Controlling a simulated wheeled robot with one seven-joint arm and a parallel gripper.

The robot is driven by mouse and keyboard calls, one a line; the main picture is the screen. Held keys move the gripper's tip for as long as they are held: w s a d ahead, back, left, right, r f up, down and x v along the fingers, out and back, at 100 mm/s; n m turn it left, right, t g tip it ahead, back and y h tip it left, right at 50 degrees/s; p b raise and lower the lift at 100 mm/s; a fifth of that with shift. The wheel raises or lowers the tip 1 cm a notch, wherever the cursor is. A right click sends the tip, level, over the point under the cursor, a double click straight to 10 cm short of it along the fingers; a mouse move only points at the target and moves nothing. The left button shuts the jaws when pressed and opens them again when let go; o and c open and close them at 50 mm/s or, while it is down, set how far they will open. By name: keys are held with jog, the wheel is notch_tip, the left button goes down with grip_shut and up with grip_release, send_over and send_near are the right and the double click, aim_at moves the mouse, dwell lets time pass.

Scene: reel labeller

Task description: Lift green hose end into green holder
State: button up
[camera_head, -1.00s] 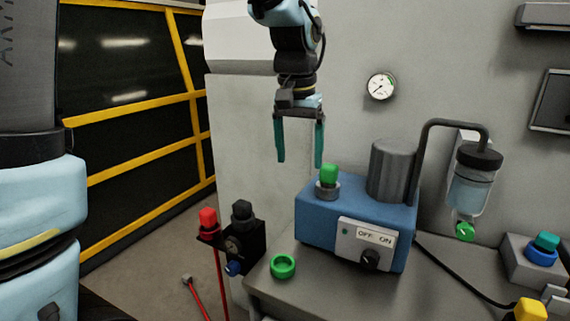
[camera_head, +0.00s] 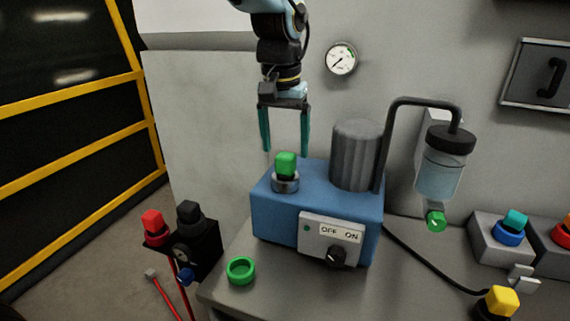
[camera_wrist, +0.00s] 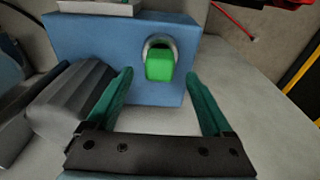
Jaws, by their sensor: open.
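The green hose end (camera_head: 286,163) is a bright green block. It sits upright in a grey metal collar on top of the blue pump box (camera_head: 282,219). The green holder (camera_head: 240,270) is a green ring on the grey bench top, left of the box. My gripper (camera_head: 285,150) has two teal fingers pointing down, spread apart and empty, above or behind the hose end. In the wrist view the green hose end (camera_wrist: 159,66) lies beyond and between the open fingers (camera_wrist: 160,88). I cannot tell the exact gap.
A grey ribbed motor (camera_head: 357,155) and a bent pipe to a clear jar (camera_head: 441,175) stand right of the hose end. A black block with red, black and blue fittings (camera_head: 195,244) is at the bench's left. A yellow-topped fitting (camera_head: 502,301) is front right.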

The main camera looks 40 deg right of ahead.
aim_at(285, 155)
jog(key=shift+d+f+p, duration=0.1)
jog(key=shift+f+p, duration=0.25)
jog(key=shift+f, duration=1.3)
grip_shut()
